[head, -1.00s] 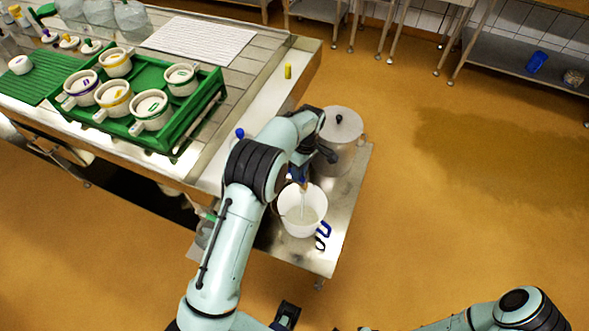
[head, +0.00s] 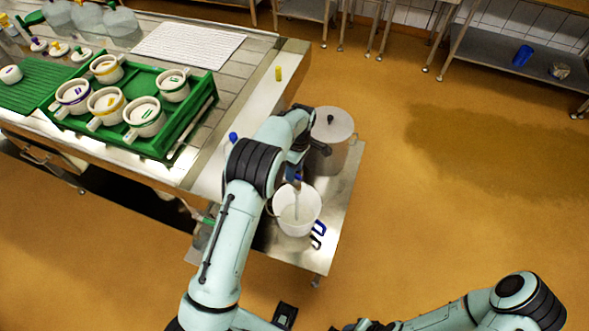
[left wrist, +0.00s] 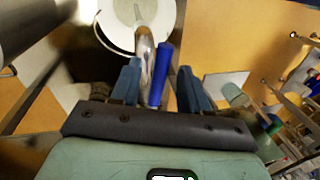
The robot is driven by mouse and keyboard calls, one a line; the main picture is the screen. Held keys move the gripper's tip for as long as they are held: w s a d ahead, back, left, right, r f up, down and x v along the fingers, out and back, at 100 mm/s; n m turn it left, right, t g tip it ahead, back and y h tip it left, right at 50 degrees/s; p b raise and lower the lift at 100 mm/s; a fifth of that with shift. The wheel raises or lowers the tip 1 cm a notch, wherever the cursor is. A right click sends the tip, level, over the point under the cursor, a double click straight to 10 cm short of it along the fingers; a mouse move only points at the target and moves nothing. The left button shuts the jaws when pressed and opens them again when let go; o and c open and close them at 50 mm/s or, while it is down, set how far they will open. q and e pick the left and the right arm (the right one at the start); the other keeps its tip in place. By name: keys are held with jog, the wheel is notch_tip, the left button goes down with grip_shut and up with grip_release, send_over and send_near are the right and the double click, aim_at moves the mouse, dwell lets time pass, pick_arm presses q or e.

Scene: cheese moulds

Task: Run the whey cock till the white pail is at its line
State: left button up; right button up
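The white pail (head: 309,218) stands on a low steel shelf under the whey cock. A pale stream (head: 297,203) falls into it; its level against a line cannot be read. The pail (left wrist: 110,43) also shows at the top of the left wrist view. There the cock has a shiny metal spout (left wrist: 144,58) and a blue lever (left wrist: 161,74). My left gripper (left wrist: 159,82) is open, its blue fingers either side of the spout and lever, with gaps visible. In the head view my left gripper (head: 294,172) is partly hidden by its arm.
A lidded steel pot (head: 333,130) stands behind the pail on the low shelf (head: 325,255). A green tray (head: 168,138) with several white moulds lies on the steel table (head: 262,98). The floor to the right is clear, with a dark wet patch.

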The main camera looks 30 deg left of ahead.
pick_arm(q)
notch_tip(320, 180, up, 13)
jog(key=w+p, duration=0.2)
jog(key=shift+w, duration=0.25)
pick_arm(e)
jog(key=w+r, duration=0.1)
jog(key=r, duration=0.1)
jog(key=shift+w+r, duration=0.35)
pick_arm(q)
jog(key=shift+d, duration=0.1)
